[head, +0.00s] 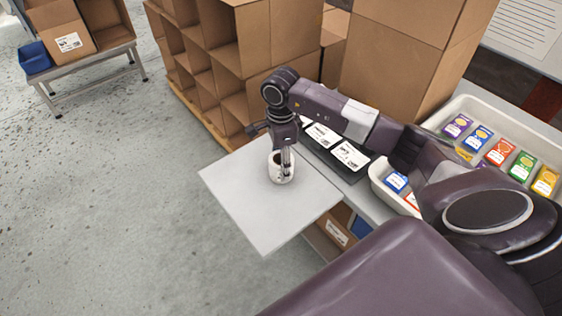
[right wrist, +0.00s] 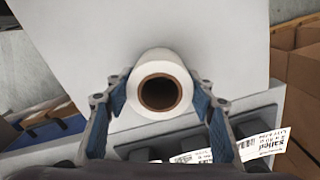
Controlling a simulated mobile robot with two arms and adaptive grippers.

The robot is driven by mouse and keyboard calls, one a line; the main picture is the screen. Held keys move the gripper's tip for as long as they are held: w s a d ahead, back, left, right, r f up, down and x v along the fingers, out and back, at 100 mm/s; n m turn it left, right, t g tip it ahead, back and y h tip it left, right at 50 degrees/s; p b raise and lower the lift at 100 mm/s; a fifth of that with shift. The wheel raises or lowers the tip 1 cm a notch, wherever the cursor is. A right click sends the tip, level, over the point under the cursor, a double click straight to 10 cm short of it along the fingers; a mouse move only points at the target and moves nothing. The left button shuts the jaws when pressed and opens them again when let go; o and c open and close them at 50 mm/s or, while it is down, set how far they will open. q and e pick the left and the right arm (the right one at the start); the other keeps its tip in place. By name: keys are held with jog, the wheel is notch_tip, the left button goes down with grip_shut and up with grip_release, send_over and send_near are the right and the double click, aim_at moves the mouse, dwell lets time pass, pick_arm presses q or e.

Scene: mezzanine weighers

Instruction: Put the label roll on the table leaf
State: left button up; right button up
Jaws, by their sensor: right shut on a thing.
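The label roll (head: 275,174) is a white cylinder with a brown core, standing upright over the table leaf. My right gripper (head: 284,165) reaches down from above and is shut on the roll. In the right wrist view the roll (right wrist: 160,62) sits between my two blue-padded fingertips, its hollow core facing the camera. The table leaf (head: 235,195) is a flat light-grey panel at the bench's end; it also fills the upper middle of the right wrist view (right wrist: 90,40). I cannot tell whether the roll's base touches the leaf. My left gripper is out of view.
A dark device with white printed labels (head: 350,154) lies beside the leaf on the bench. Trays of coloured packets (head: 500,150) stand at right. Cardboard boxes (head: 395,55) and a box rack (head: 245,60) rise behind. The leaf around the roll is bare.

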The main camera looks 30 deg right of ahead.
jog(key=shift+f, duration=0.15)
jog(key=o, duration=1.3)
jog(key=shift+r, duration=0.35)
jog(key=shift+r+b, duration=1.75)
jog(key=shift+r, duration=4.1)
jog(key=shift+f, duration=0.1)
